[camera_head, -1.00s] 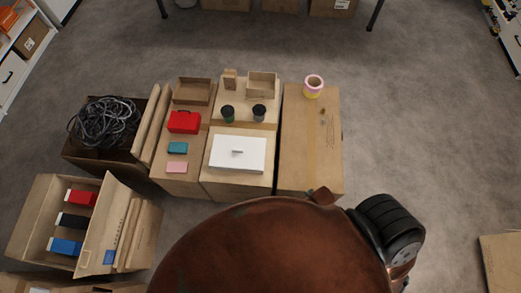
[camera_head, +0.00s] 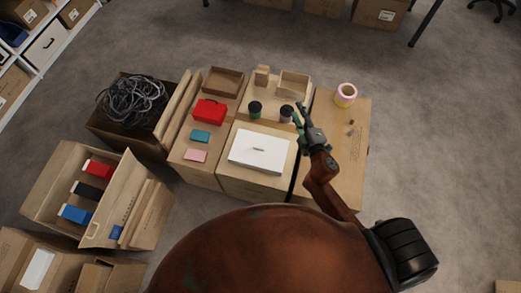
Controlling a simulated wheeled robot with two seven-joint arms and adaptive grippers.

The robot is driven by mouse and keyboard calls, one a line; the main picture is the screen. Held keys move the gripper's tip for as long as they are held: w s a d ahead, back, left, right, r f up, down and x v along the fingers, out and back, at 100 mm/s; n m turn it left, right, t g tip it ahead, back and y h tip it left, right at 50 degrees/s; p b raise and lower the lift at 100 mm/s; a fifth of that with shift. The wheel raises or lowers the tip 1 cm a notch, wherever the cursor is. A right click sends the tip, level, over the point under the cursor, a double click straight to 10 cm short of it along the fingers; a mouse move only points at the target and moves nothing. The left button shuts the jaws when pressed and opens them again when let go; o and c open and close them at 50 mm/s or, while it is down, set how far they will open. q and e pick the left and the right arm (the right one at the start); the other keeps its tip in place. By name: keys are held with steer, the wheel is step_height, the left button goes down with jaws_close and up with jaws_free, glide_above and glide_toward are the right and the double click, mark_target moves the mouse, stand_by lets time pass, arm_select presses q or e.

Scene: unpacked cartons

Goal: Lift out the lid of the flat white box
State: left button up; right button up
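The flat white box (camera_head: 272,163) sits on a cardboard carton in the middle. Its lid (camera_head: 258,149) is on, with a small grey handle at its centre. My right gripper (camera_head: 299,114) is above the cartons, past the far right corner of the white box and beside the right dark-lidded cup. Its fingers look spread apart with nothing between them, and it is not touching the lid. My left gripper is not in view.
Two dark-lidded cups (camera_head: 255,109) stand behind the white box, with a small open wooden box (camera_head: 293,83) further back. A red case (camera_head: 209,110), a teal box (camera_head: 201,136) and a pink box (camera_head: 195,156) lie to the left. A pink-and-yellow tape roll (camera_head: 346,94) is at the right.

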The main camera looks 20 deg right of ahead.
steer(key=w+a+r+n+g+y, duration=0.1)
steer(key=w+a+r+n+y, duration=0.15)
steer(key=a+n+y, duration=0.55)
steer(key=w+a+r+n+g+y, duration=0.1)
steer(key=a+r+n+y, duration=0.3)
steer(key=a+n, duration=0.7)
steer(key=n+g+h+b, duration=0.1)
steer(key=n+g+h, duration=0.6)
steer(key=n+g, duration=0.6)
glide_toward(261, 148)
steer(key=a+n+t, duration=0.1)
steer(key=a, duration=0.1)
step_height(261, 148, down, 3)
steer(key=shift+w+d+f+h+b, duration=0.1)
steer(key=shift+w+f+h+b, duration=0.1)
steer(key=shift+h+b, duration=0.15)
steer(key=shift+f, duration=0.3)
steer(key=b+x, duration=0.1)
steer(key=x, duration=0.3)
steer(key=shift+a+b, duration=0.25)
steer(key=shift+b, duration=0.15)
steer(key=shift+a+f, duration=0.1)
steer(key=shift+f, duration=0.2)
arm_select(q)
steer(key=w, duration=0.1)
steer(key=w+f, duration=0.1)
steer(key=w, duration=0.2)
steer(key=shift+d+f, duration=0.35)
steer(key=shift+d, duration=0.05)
